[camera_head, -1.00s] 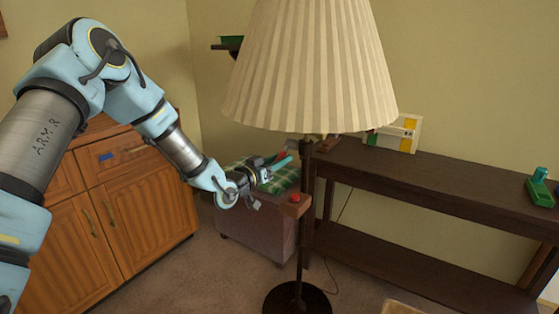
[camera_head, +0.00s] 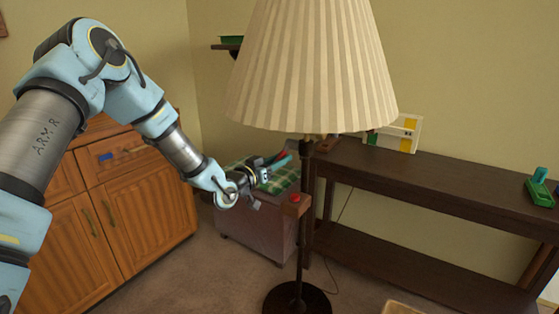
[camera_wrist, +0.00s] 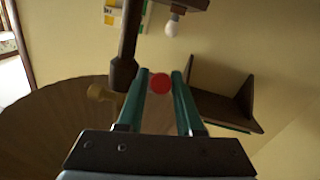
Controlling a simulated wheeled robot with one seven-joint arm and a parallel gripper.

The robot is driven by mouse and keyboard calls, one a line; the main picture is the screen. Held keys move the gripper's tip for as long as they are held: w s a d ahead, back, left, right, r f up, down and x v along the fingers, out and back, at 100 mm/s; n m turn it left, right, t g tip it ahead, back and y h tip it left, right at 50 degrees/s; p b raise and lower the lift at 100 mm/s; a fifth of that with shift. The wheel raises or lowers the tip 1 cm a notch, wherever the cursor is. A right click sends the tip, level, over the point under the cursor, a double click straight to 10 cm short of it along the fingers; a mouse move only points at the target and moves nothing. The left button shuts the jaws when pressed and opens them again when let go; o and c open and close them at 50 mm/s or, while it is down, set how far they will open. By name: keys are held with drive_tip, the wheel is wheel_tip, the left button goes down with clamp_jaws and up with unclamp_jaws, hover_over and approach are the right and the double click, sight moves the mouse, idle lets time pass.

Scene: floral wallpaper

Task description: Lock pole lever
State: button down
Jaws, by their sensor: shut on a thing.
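The floor lamp's dark pole (camera_head: 303,240) stands upright under a pleated cream shade (camera_head: 310,65); the pole also shows in the wrist view (camera_wrist: 130,40). A round red knob (camera_wrist: 160,83) sits between my fingertips beside the pole's thick collar in the wrist view. I take it to be the lever's end; the rest of the lever is hidden. My gripper (camera_head: 282,162) is left of the pole, just under the shade; its teal fingers (camera_wrist: 160,88) are shut on the red knob. A brown knob (camera_wrist: 101,93) sticks out on the pole's other side.
A wooden block with a red button (camera_head: 295,198) is on the pole below my gripper. A dark table (camera_head: 440,175) stands behind the lamp. A wooden cabinet (camera_head: 140,205) and a plaid-topped box (camera_head: 255,230) stand to the left. A wall shelf (camera_wrist: 225,105) shows beyond my fingers.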

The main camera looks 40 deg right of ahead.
idle(0.4)
drive_tip(key=shift+f+b, duration=0.4)
drive_tip(key=shift+b, duration=0.5)
drive_tip(key=b, duration=0.1)
drive_tip(key=h+b, duration=0.1)
drive_tip(key=shift+d+f+b, duration=0.2)
drive_tip(key=shift+f+b, duration=0.15)
drive_tip(key=shift+b, duration=0.05)
drive_tip(key=h+b, duration=0.1)
drive_tip(key=b, duration=0.1)
drive_tip(key=h+b, duration=0.1)
drive_tip(key=b, duration=0.2)
drive_tip(key=d+h+b, duration=0.1)
drive_tip(key=b, duration=0.2)
drive_tip(key=shift+w+d+f+m+t+h, duration=0.1)
drive_tip(key=shift+w+f+m+t+h, duration=0.1)
drive_tip(key=shift+f+m+t+h, duration=0.15)
drive_tip(key=shift+r, duration=0.15)
drive_tip(key=c, duration=0.6)
unclamp_jaws()
